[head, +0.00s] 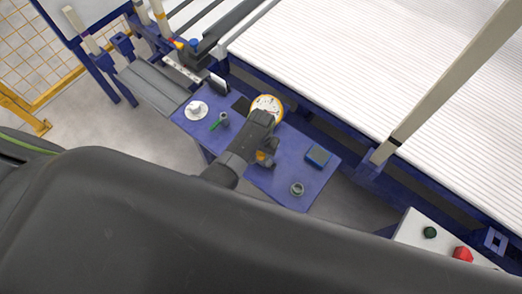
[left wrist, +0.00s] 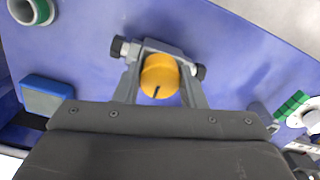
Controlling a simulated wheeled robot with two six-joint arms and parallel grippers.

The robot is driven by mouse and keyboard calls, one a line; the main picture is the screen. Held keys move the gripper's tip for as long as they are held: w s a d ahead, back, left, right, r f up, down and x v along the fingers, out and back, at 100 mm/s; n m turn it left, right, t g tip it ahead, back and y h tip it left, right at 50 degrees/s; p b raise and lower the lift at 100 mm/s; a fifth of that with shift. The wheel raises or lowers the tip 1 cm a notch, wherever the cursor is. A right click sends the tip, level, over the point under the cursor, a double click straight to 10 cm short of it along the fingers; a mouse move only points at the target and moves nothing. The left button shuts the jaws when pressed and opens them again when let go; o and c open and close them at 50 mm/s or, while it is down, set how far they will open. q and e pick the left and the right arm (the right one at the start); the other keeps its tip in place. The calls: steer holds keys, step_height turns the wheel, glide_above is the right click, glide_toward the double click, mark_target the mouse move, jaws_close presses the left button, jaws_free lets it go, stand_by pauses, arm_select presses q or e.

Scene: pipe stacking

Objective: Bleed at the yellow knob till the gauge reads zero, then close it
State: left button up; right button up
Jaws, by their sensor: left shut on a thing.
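The yellow knob (left wrist: 160,76) is round with a dark mark pointing down in the left wrist view. It sits between the two fingers of my left gripper (left wrist: 160,82), which is shut on it. In the head view a bit of the yellow knob (head: 261,156) shows beside my left gripper (head: 266,148). The gauge (head: 267,103), with a pale face and a yellow rim, stands just beyond the gripper. Its face is small and partly covered, so I cannot read the needle. My right gripper is in neither view.
On the blue bench (head: 285,150) are a white flanged part (head: 196,110), a green-handled tool (head: 216,124), a blue box (head: 318,156) and a grey-green ring (head: 297,189). A panel with green (head: 430,232) and red (head: 463,254) buttons is at lower right.

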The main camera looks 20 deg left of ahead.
arm_select(q)
steer(key=n+p, duration=0.2)
steer(key=n, duration=0.1)
steer(key=shift+r+n, duration=0.15)
steer(key=shift+n, duration=0.25)
steer(key=n+p, duration=0.1)
steer(key=n, duration=0.3)
steer(key=shift+n, duration=0.3)
steer(key=n+p, duration=0.1)
steer(key=n, duration=0.4)
steer(key=shift+w+d, duration=0.1)
steer(key=shift+n, duration=2.2)
steer(key=o, duration=1)
